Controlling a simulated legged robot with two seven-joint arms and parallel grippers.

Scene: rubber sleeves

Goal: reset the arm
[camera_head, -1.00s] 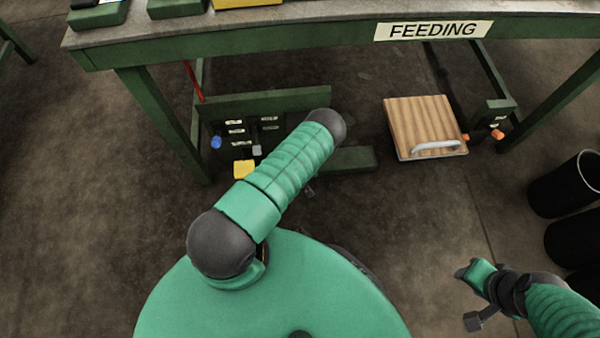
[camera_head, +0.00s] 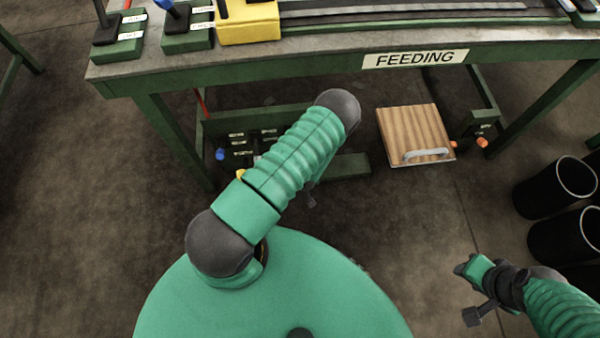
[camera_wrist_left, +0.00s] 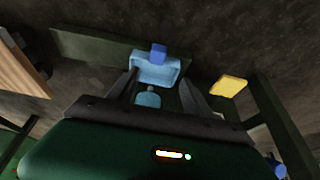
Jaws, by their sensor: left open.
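My left arm's green ribbed sleeve rises from the lower middle in the head view to a dark round joint; its gripper is hidden there. In the left wrist view my left gripper (camera_wrist_left: 159,80) has two dark fingers spread apart. A light-blue piece (camera_wrist_left: 148,99) shows between the fingers, and a light-blue tray-like part (camera_wrist_left: 155,70) with a darker blue block lies beyond; I cannot tell whether the fingers touch either. My right gripper (camera_head: 470,292) is at the lower right in the head view, away from the table; its jaw state is unclear.
A green table with a FEEDING label (camera_head: 415,59) stands ahead, carrying a yellow block (camera_head: 248,25) and green-based holders. Below are a wooden board with a handle (camera_head: 412,135) and a rack of small parts. Black bins (camera_head: 556,188) stand right. Floor at left is clear.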

